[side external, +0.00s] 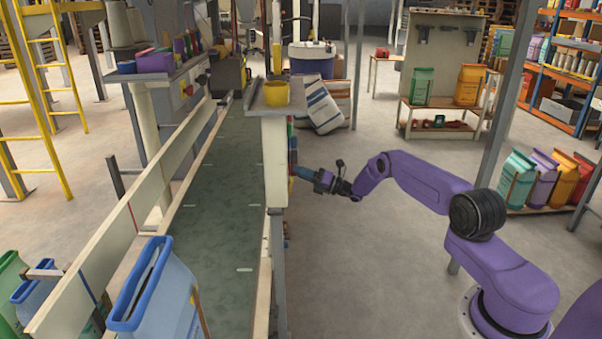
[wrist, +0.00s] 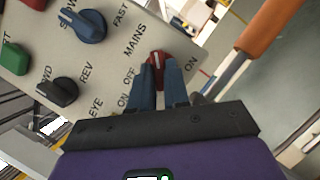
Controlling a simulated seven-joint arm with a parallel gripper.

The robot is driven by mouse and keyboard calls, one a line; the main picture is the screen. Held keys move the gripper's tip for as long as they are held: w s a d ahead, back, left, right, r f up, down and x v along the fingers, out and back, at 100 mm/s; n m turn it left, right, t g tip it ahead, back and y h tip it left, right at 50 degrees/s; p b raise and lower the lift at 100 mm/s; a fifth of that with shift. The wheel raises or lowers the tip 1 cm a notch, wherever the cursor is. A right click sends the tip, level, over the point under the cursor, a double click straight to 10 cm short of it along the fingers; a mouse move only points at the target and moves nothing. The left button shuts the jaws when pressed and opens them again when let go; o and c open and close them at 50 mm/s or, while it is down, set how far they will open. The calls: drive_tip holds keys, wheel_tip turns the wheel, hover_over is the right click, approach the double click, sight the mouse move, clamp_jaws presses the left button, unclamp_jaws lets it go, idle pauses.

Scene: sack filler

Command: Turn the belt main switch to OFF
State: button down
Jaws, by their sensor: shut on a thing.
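The red MAINS switch knob (wrist: 158,58) is on a pale control panel (wrist: 115,45) in the wrist view. OFF is printed on its left and ON on its right. The knob has a pale pointer mark; which label it points to is hard to tell. My gripper (wrist: 158,75) is shut on the red knob, with one blue finger on each side of it, and the fingers hide part of it. In the side external view my gripper (side external: 300,172) reaches the right side of the pale post beside the belt; the knob is not discernible there.
Nearby on the panel are a blue SLOW/FAST knob (wrist: 83,25), a black FWD/REV knob (wrist: 58,91) and a green control (wrist: 14,57). The belt (side external: 225,180) runs left of the post.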

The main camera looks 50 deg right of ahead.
drive_tip(key=shift+d+f+n+y, duration=0.1)
drive_tip(key=shift+n+y, duration=0.8)
drive_tip(key=shift+n, duration=1.4)
drive_tip(key=c, duration=1.1)
unclamp_jaws()
drive_tip(key=v, duration=1.7)
drive_tip(key=shift+d, duration=0.3)
